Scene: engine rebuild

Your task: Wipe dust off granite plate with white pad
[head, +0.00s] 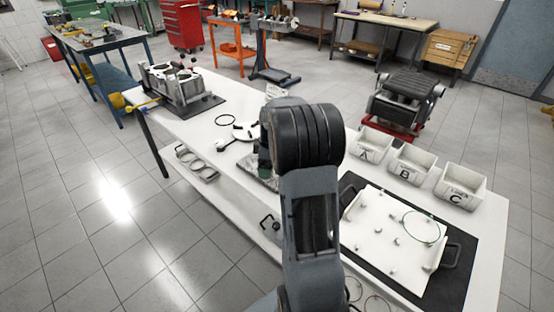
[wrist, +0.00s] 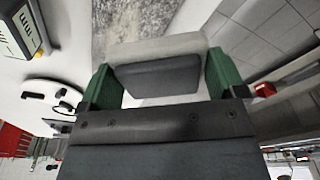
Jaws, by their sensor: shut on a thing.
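In the wrist view, my gripper (wrist: 160,82) has its two green fingers closed on the sides of a white pad (wrist: 155,48) with a dark grey block-like part facing the camera. The speckled grey granite plate (wrist: 75,22) shows beyond the pad at the top of the wrist view. I cannot tell whether the pad touches it. In the head view, the granite plate (head: 259,170) is mostly hidden behind my arm, with one edge showing on the white table. The pad cannot be made out there. Dust on the plate is not clear.
On the white table (head: 222,190), a black mat (head: 455,278) bears a white board (head: 372,222) with small pegs and a green ring. Bins A (head: 368,153), B (head: 408,172) and C (head: 458,195) stand behind it. An engine block (head: 178,85) is at the far left end.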

